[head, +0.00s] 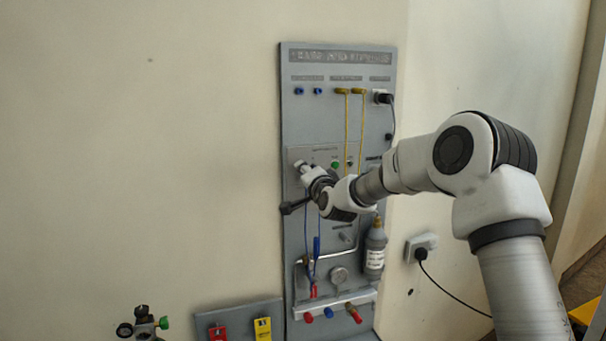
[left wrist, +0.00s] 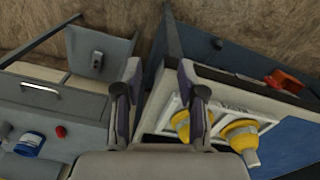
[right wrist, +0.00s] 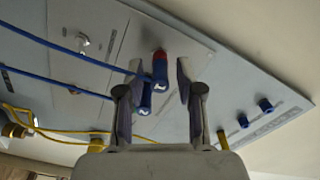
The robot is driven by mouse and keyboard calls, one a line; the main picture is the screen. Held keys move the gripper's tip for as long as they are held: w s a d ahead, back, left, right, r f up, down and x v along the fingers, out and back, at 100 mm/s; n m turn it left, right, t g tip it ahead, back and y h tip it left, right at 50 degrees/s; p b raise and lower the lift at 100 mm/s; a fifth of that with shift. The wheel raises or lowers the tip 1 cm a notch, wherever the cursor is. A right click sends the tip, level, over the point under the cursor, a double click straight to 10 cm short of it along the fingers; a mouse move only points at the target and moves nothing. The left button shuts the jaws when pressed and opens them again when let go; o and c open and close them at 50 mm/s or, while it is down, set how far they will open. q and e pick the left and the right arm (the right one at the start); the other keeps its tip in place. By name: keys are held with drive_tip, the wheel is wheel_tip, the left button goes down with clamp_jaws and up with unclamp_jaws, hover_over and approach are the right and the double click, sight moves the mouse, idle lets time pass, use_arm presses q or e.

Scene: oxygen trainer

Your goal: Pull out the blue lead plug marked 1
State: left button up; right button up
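My right gripper (right wrist: 159,80) is open at the wall panel (right wrist: 225,75), its fingers spread on either side of two blue lead plugs. One blue plug (right wrist: 160,70) sits in front of a red socket and lies between the fingertips. The other blue plug (right wrist: 144,96) is just left of it, close to the left finger. In the head view the right gripper (head: 303,168) covers the plugs at the panel. My left gripper (left wrist: 160,78) is open and empty; it is outside the head view.
Blue leads (right wrist: 85,55) run left from the plugs. Yellow leads (head: 347,125) hang above right on the panel. Yellow fittings (left wrist: 240,133) lie in a tray below the left gripper.

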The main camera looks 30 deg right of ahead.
idle(0.3)
drive_tip(key=shift+b, duration=0.35)
clamp_jaws()
